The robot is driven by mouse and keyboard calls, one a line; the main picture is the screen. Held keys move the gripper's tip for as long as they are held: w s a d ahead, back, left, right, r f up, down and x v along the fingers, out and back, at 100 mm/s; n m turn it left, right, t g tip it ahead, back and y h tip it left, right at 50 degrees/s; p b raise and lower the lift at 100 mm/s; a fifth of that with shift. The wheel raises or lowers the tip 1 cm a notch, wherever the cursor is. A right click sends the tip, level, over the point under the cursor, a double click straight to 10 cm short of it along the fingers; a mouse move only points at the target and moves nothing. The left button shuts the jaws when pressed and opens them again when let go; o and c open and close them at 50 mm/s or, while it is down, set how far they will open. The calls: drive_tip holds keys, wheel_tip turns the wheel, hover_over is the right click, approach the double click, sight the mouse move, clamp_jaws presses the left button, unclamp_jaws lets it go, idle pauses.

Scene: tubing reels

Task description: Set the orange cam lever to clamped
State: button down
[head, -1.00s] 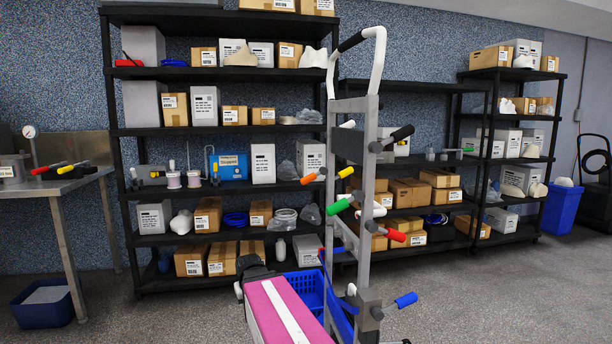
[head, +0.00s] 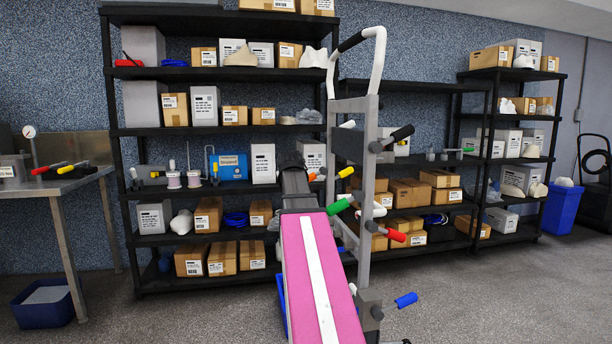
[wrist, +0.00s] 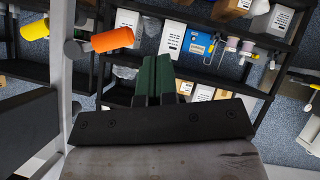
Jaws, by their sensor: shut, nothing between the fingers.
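The orange cam lever (head: 312,177) shows as a small orange grip on the left side of the grey upright frame in the head view, partly hidden by my arm. In the wrist view the orange lever (wrist: 112,39) points to the right from a grey pivot on the post. My gripper (head: 293,163) is at the lever's left in the head view. In the wrist view the dark green fingers of my gripper (wrist: 157,75) are shut and empty, to the right of and below the orange grip, with no clear contact seen.
A yellow lever (head: 345,172) is beside the orange one and shows in the wrist view (wrist: 35,29). Black (head: 402,132), green (head: 338,207), red (head: 397,236) and blue (head: 406,300) levers are on the same frame (head: 366,190). Loaded shelves (head: 215,130) stand behind.

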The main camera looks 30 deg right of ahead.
sight(314, 176)
drive_tip(key=d+r+t+h, duration=0.1)
drive_tip(key=d+r, duration=0.2)
drive_tip(key=r, duration=0.5)
drive_tip(key=shift+s+d+r, duration=0.35)
drive_tip(key=shift+s+d, duration=0.05)
drive_tip(key=shift+s, duration=0.05)
drive_tip(key=s+f+x, duration=0.1)
drive_tip(key=f+x, duration=0.1)
drive_tip(key=x, duration=1.1)
drive_tip(key=shift+s+d, duration=0.35)
